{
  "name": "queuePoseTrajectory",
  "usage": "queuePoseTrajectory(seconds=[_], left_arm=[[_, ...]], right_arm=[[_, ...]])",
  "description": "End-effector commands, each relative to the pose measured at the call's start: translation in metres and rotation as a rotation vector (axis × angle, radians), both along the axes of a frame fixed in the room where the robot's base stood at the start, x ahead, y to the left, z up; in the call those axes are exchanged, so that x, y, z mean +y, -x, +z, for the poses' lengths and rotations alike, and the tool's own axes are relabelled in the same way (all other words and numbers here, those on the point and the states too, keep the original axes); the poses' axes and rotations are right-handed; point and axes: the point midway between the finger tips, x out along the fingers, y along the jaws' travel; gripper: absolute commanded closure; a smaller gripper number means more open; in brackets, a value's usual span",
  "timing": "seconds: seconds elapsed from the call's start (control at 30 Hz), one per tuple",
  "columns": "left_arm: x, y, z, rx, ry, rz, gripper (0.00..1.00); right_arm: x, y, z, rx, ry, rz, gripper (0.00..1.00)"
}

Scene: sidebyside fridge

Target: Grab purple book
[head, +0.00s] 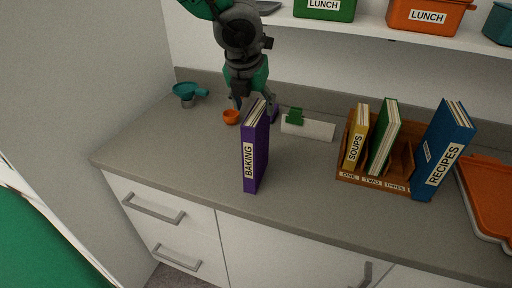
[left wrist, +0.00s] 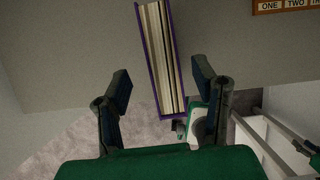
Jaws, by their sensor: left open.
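The purple book (head: 261,152), with BAKING on its spine, stands upright on the grey counter near its front edge. My left gripper (head: 254,104) is open above and behind the book, pointing down. In the left wrist view the book (left wrist: 160,50) is seen from its page side. It shows between the two open fingers of my left gripper (left wrist: 162,85), with visible gaps on both sides and no clear contact. The far finger is partly hidden behind the book in the head view. My right gripper is not in view.
A wooden rack (head: 372,181) with yellow, green and blue books stands to the right. The counter's front left is clear.

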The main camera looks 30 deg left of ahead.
Motion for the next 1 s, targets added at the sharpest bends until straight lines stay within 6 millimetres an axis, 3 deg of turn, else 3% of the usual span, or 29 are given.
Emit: queuePoseTrajectory(seconds=[0.17,1.0], left_arm=[[0.001,-0.007,-0.019,0.002,-0.002,-0.001,0.47],[0.002,-0.007,-0.025,0.0,0.0,-0.001,0.47]], right_arm=[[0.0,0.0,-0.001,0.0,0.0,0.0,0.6],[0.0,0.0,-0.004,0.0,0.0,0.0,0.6]])
